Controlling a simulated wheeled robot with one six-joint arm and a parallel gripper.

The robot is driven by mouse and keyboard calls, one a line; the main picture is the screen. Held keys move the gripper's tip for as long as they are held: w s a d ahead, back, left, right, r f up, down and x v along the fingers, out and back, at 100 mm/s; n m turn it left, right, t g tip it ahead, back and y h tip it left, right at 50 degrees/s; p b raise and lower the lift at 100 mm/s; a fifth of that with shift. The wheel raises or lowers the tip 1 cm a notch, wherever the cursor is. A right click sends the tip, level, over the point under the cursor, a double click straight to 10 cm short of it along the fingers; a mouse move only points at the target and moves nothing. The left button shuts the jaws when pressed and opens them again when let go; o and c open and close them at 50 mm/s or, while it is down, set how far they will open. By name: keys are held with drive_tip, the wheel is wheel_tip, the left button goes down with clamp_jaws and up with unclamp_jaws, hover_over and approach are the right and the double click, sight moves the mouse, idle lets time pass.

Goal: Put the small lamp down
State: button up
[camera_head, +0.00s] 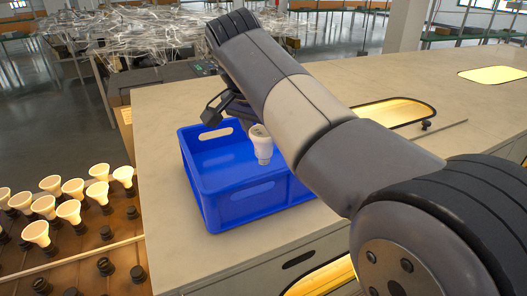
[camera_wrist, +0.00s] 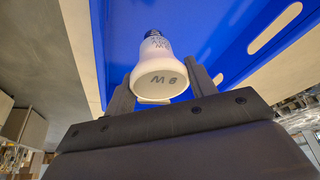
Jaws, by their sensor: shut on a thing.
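The small lamp (camera_head: 262,143) is white with a metallic base that points down. In the head view it shows over the blue crate (camera_head: 249,208), partly behind my arm. The crate (camera_wrist: 220,35) shows behind the lamp there. My gripper's fingers are hidden by my arm in the head view. I cannot tell how high the lamp is above the crate floor.
The crate stands on a pale worktop (camera_head: 165,120) with lit openings. Left of it, a brown rack (camera_head: 125,215) holds several glowing lamps (camera_head: 72,187) and several empty dark sockets. A thin rod lies on the worktop at the right.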

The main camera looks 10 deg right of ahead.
sight(264, 151)
drive_tip(key=shift+f, duration=2.25)
drive_tip(key=shift+f, duration=0.15)
drive_tip(key=o, duration=1)
drive_tip(key=v, duration=1.2)
